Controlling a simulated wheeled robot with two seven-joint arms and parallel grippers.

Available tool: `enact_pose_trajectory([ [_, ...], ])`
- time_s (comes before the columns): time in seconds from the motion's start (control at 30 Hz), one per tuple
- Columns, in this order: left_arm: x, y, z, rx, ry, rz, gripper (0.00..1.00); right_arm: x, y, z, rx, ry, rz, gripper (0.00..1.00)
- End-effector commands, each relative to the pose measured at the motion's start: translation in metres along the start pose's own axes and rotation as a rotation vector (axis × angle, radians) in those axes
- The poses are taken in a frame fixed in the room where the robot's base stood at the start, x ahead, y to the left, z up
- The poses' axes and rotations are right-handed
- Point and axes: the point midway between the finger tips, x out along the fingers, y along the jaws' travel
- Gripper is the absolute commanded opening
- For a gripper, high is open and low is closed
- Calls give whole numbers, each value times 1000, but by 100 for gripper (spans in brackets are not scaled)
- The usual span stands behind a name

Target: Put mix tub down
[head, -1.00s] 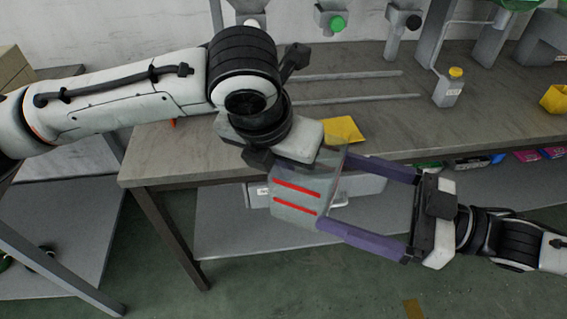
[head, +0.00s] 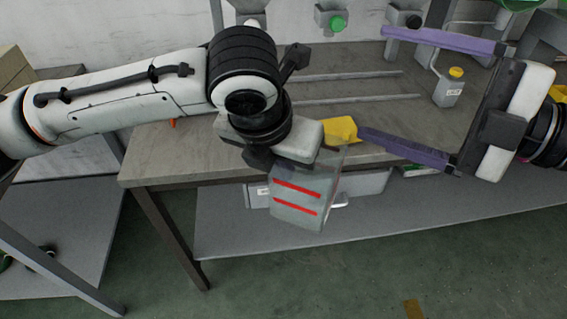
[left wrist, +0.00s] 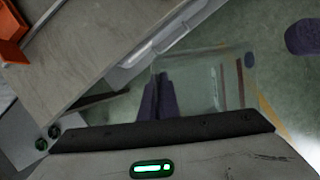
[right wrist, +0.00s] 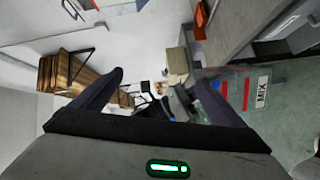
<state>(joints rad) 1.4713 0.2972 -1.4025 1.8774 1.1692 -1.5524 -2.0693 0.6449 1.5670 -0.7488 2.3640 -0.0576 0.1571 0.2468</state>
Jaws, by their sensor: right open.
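The mix tub (head: 296,203) is a clear, greyish tub with red stripes. It hangs tilted from my left gripper, in front of the bench's front edge. My left gripper (left wrist: 160,82) has its fingers close together at the tub wall in the left wrist view, where the tub (left wrist: 205,85) looks see-through. In the head view the left fingertips are hidden. My right gripper (head: 376,84) is wide open and empty, above the bench and apart from the tub. The right wrist view shows the tub's MIX label (right wrist: 262,92) beyond one finger.
The grey bench (head: 165,160) runs behind the tub, with a lower shelf (head: 440,205). On it are a yellow piece (head: 338,131), two rails (head: 350,100) and a bottle with a yellow cap (head: 450,90).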

Motion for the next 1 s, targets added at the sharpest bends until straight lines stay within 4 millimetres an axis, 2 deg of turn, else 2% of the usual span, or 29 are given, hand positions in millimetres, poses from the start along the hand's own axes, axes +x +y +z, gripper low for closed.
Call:
enact_pose_trajectory([
  [0.27, 0, 0, 0, 0, 0, 0, 0, 30, -16, 31, 128, -54, 104, 94],
  [0.37, 0, 0, 0, 0, 0, 0, 0, 40, -32, 50, 229, -98, 148, 94],
  [0.43, 0, 0, 0, 0, 0, 0, 0, 46, -52, 68, 329, -147, 184, 94],
  [0.57, 0, 0, 0, 0, -1, 0, 0, 48, -109, 109, 552, -292, 243, 94],
  [0.6, 0, 0, 0, 0, -1, 0, 0, 46, -129, 119, 616, -338, 253, 94],
  [0.67, 0, 0, 0, 0, 0, 0, 0, 42, -159, 131, 704, -404, 263, 94],
  [0.7, 0, 0, 0, 0, 0, 0, 0, 38, -180, 137, 762, -448, 266, 94],
  [0.87, 0, 0, 0, 0, -1, 0, 0, 21, -267, 142, 979, -607, 258, 94],
  [1.0, 0, 0, 0, 0, -1, 0, 0, 5, -340, 126, 1156, -731, 234, 94],
])
